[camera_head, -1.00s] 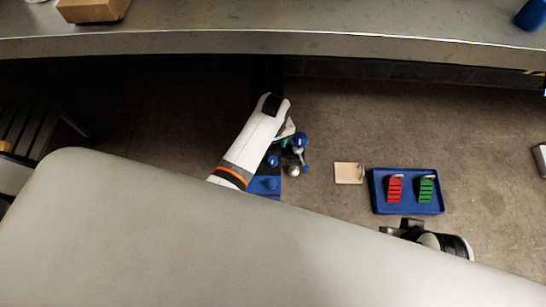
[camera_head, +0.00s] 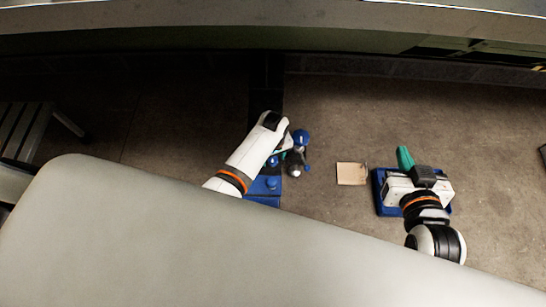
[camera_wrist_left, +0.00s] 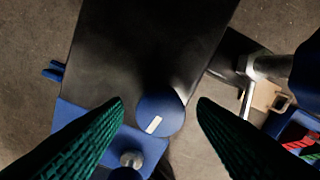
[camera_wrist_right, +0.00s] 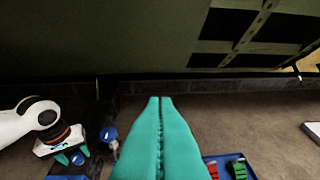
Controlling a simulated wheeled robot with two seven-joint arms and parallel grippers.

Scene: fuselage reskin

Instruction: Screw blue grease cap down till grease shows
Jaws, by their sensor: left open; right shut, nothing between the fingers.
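In the left wrist view a round blue cap (camera_wrist_left: 160,114) with a white mark sits over a dark block beside a blue plate (camera_wrist_left: 92,122). My left gripper (camera_wrist_left: 160,106) is open, its green fingers on either side of the cap with gaps showing. Whether the fingertips are level with the cap I cannot tell. In the head view the left arm (camera_head: 249,157) hides most of this spot. My right gripper (camera_wrist_right: 160,100) is shut and empty, its fingers together; in the head view it is above the blue tray (camera_head: 380,207). No grease can be made out.
The tray holds red (camera_wrist_left: 300,144) and green pieces, seen partly in both wrist views. A beige square (camera_head: 352,174) lies left of the tray. A large grey surface (camera_head: 150,240) fills the front.

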